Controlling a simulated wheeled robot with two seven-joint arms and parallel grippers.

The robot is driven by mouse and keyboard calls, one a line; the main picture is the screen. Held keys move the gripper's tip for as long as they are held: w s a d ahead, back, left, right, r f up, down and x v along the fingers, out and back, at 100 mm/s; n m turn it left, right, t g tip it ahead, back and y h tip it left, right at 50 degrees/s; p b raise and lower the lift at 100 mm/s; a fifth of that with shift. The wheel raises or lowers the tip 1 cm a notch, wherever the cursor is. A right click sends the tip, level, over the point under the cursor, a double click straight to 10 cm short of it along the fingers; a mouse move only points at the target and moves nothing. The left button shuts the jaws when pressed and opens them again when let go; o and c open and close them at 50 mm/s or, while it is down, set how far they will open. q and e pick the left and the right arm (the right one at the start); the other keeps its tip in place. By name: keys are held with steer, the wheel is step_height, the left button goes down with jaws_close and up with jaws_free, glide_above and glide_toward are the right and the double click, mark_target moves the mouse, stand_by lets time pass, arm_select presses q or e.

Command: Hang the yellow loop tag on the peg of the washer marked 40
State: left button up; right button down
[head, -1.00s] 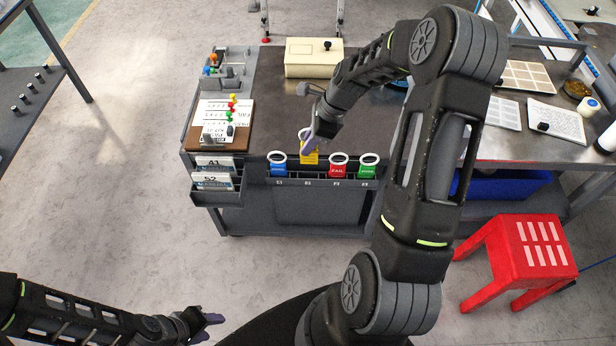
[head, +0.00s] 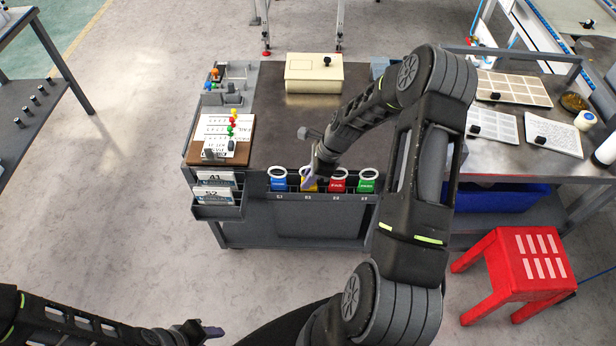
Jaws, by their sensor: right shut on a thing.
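The yellow loop tag (head: 309,186) is at the rack on the cart's front side, between the blue tag (head: 278,184) and the red tag (head: 337,186). My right gripper (head: 312,180) is shut on it and hides its loop and much of its face. I cannot tell whether the tag is inside its slot or just in front of it. My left gripper (head: 209,333) is at the bottom edge, empty, partly cut off and far from the tags; its opening is unclear. I see no washer marked 40 and no peg for it.
A green tag (head: 368,185) hangs at the rack's right end. A cream box (head: 314,73) and a clipboard (head: 221,138) with coloured pieces are on the dark cart top (head: 275,120). A red stool (head: 520,262) stands at right. The floor at left is clear.

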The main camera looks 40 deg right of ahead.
steer(key=shift+f+b, duration=0.3)
steer(key=shift+f, duration=0.05)
steer(key=c, duration=1.4)
jaws_free()
steer(key=shift+r, duration=0.1)
steer(key=shift+r, duration=0.1)
steer(key=v, duration=0.2)
steer(key=b+v, duration=0.1)
steer(key=v, duration=0.3)
steer(key=shift+w+d+r, duration=0.1)
steer(key=shift+w+r, duration=0.1)
steer(key=shift+r, duration=0.1)
steer(key=shift+s+d+r, duration=0.15)
steer(key=shift+s+r, duration=0.05)
steer(key=shift+r, duration=0.35)
